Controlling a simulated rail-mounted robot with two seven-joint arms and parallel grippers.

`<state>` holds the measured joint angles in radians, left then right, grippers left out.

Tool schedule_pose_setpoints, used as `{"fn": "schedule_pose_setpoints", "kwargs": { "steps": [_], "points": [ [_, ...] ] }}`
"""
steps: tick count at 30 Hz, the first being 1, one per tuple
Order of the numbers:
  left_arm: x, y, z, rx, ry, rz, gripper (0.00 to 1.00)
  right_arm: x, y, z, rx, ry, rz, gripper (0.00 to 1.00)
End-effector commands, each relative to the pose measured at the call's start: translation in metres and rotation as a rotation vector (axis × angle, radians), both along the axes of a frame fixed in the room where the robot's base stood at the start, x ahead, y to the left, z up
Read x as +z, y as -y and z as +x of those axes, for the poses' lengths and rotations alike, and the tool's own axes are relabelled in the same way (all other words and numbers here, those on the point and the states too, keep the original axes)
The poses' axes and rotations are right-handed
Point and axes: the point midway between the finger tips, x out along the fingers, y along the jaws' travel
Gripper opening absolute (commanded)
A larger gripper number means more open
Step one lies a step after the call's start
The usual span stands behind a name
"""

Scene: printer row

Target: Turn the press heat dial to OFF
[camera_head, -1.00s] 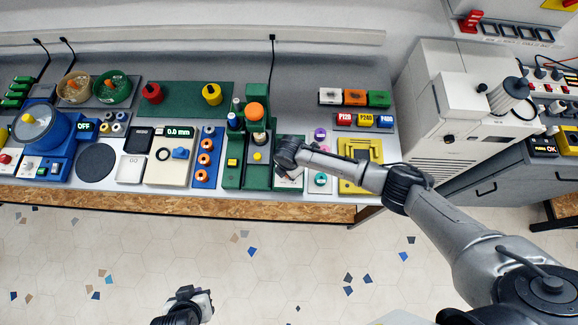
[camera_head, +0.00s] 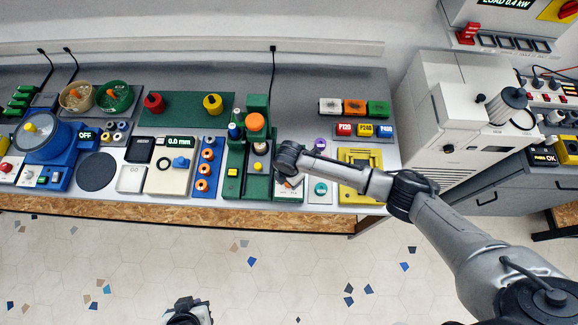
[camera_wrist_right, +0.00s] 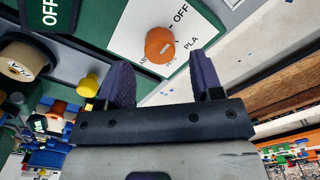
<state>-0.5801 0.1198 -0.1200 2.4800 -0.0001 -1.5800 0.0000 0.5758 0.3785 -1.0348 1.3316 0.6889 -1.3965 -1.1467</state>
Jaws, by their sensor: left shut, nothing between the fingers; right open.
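The orange heat dial (camera_wrist_right: 160,45) shows in the right wrist view on a white plate (camera_wrist_right: 130,32) marked OFF, PLA and a partly hidden word. A pale mark on the dial faces the PLA side, not the word OFF. My right gripper (camera_wrist_right: 164,76) is open, its purple fingers apart with the dial just beyond and between their tips. I cannot tell whether they touch it. In the head view my right gripper (camera_head: 287,168) is over the front right part of the green press (camera_head: 236,165) and mostly hides the plate. My left gripper (camera_head: 190,307) is shut and empty above the floor.
A yellow knob (camera_wrist_right: 88,86) stands close to one right finger. In the head view a yellow tray (camera_head: 360,190) lies right of the press. The floor in front of the bench is clear.

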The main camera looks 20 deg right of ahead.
Motion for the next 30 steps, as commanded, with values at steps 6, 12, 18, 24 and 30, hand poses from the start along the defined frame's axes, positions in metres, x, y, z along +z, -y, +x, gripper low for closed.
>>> {"fn": "schedule_pose_setpoints", "kwargs": {
  "steps": [6,12,18,24,30],
  "points": [
    [0.001,0.000,0.000,0.000,0.000,0.000,0.00,0.046,0.000,0.001,0.001,0.004,0.001,0.60],
    [0.000,0.000,0.000,0.000,0.000,0.000,0.00,0.079,0.000,0.000,0.001,0.002,0.001,0.60],
    [0.000,0.000,0.000,0.000,0.000,0.000,0.00,0.100,0.000,0.000,0.001,0.001,0.001,0.60],
    [0.000,0.000,0.000,0.000,0.000,0.000,0.00,0.107,0.000,0.000,0.000,0.000,0.000,0.60],
    [0.000,0.000,0.000,0.000,0.000,0.000,0.00,0.107,0.000,0.000,0.000,0.000,0.001,0.60]
  ]
}}
